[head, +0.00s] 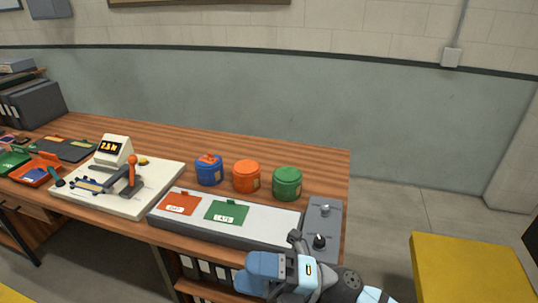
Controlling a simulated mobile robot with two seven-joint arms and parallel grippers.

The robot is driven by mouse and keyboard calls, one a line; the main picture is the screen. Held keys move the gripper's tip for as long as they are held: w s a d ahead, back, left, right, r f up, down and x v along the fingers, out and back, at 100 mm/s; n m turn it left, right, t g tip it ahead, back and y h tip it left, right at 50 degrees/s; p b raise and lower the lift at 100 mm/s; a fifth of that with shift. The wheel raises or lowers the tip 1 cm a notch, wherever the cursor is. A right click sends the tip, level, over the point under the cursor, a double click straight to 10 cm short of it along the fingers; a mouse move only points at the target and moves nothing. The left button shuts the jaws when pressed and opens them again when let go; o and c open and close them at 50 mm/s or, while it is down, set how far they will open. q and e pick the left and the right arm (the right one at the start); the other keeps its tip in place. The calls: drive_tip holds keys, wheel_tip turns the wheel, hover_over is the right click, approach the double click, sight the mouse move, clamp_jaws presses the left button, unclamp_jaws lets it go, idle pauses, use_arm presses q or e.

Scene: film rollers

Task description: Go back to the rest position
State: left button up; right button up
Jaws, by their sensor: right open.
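My right gripper (297,244) is low in the middle of the head view, at the front edge of the wooden desk (318,161). It is open, and I see nothing held in it. It is beside the grey control box (323,217), close to its left side and overlapping it in the picture. Part of my right arm runs from it toward the bottom right. My left gripper is not in the head view.
A light panel (262,222) carries an orange card (180,203) and a green card (226,211). Blue (209,171), orange (246,177) and green (287,184) canisters stand behind it. A white-based device (118,203) is to the left. A yellow surface (470,268) is at right.

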drive_tip(key=w+d+f+m+t+h, duration=0.2)
drive_tip(key=d+f+m+t+h, duration=0.4)
drive_tip(key=m+t, duration=0.5)
drive_tip(key=w+d+f+m+t+h, duration=0.3)
drive_tip(key=d+f+m+t+h, duration=0.25)
drive_tip(key=m, duration=0.85)
drive_tip(key=s+d+f+m+g+h, duration=0.3)
drive_tip(key=s+d+f+m, duration=0.25)
drive_tip(key=f, duration=0.35)
drive_tip(key=s+d+f+m+g+h, duration=0.2)
drive_tip(key=s+d+f+m+h, duration=0.3)
drive_tip(key=f, duration=0.4)
use_arm(q)
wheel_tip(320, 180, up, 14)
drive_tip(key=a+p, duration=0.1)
drive_tip(key=p, duration=1.6)
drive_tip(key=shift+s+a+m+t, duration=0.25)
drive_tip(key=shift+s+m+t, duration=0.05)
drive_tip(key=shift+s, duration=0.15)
use_arm(e)
wheel_tip(320, 180, up, 14)
drive_tip(key=s, duration=0.2)
drive_tip(key=shift+s+d+f+n+y, duration=0.15)
drive_tip(key=shift+s+f+n+y, duration=0.05)
drive_tip(key=shift+n+y, duration=0.2)
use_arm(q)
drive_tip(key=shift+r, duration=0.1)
